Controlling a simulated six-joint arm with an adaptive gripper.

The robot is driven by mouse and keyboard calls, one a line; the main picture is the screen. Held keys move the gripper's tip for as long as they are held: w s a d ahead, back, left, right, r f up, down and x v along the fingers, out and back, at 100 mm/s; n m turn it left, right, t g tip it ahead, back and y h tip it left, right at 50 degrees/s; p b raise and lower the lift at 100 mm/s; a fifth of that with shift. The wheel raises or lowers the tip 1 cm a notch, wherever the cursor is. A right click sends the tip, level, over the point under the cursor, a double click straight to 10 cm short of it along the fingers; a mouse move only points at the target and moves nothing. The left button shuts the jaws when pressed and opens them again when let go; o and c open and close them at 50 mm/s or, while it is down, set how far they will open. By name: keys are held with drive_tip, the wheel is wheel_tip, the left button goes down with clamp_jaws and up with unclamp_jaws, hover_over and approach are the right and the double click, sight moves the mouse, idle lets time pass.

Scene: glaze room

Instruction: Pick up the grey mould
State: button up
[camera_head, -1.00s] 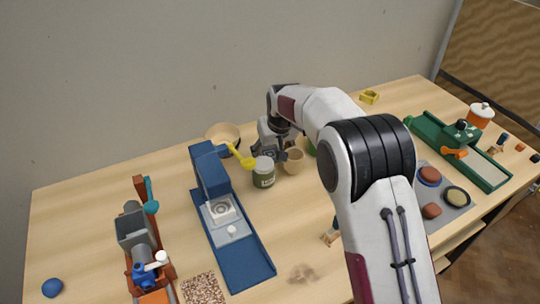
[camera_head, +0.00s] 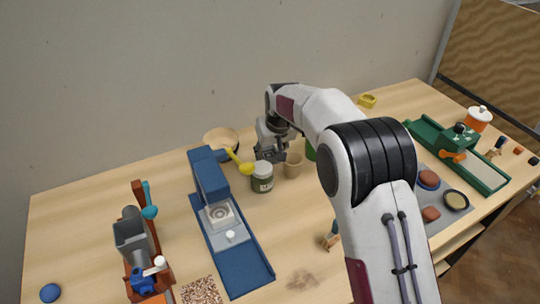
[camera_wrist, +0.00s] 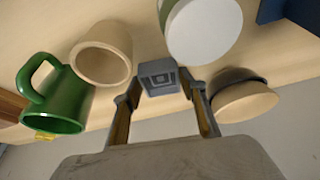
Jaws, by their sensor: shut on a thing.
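The grey mould (camera_wrist: 158,77), a small block with a square pattern on its face, shows in the wrist view between my fingertips. My gripper (camera_wrist: 163,90) is shut on it, one finger on each side. In the head view my gripper (camera_head: 270,154) is low behind the green jar (camera_head: 262,178) and the beige cup (camera_head: 294,166). The mould cannot be made out there. I cannot tell whether it is clear of the table.
A beige bowl (camera_head: 222,134) and yellow scoop (camera_head: 240,160) lie left of my gripper. A green mug (camera_wrist: 62,100) stands beside the cup. The blue press (camera_head: 208,178) is farther left.

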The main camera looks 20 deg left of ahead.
wheel_tip(320, 180, up, 9)
drive_tip(key=shift+f, duration=0.2)
idle(0.3)
idle(0.6)
